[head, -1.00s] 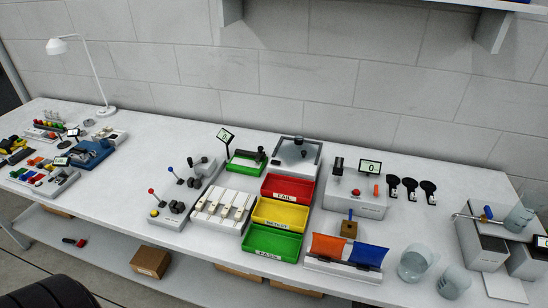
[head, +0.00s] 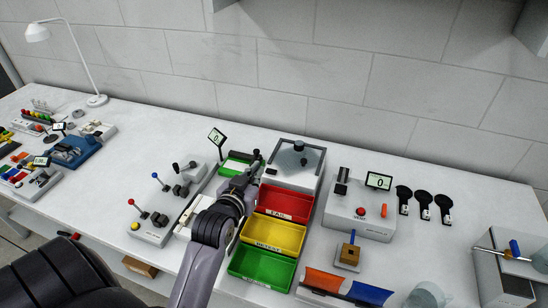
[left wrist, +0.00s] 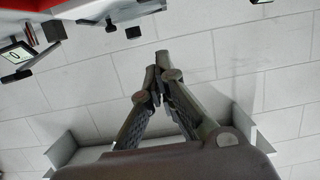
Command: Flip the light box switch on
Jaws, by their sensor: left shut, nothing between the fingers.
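The light box seems to be the grey framed box (head: 312,184) with a pale panel behind the red tray in the head view. A dark round object (head: 299,147) stands on its panel. I cannot make out its switch for certain. My left gripper (head: 256,157) is shut and empty, with its tips by the box's left edge; whether they touch it I cannot tell. In the left wrist view its fingertips (left wrist: 161,62) meet, with the wall behind them. My right gripper is in neither view.
Red (head: 287,204), yellow (head: 272,237) and green (head: 261,269) trays stand in front of the box. A green-based device (head: 233,166) is close on the left. A grey station with a display (head: 378,181) stands right. My arm crosses over the white fixture beside the trays.

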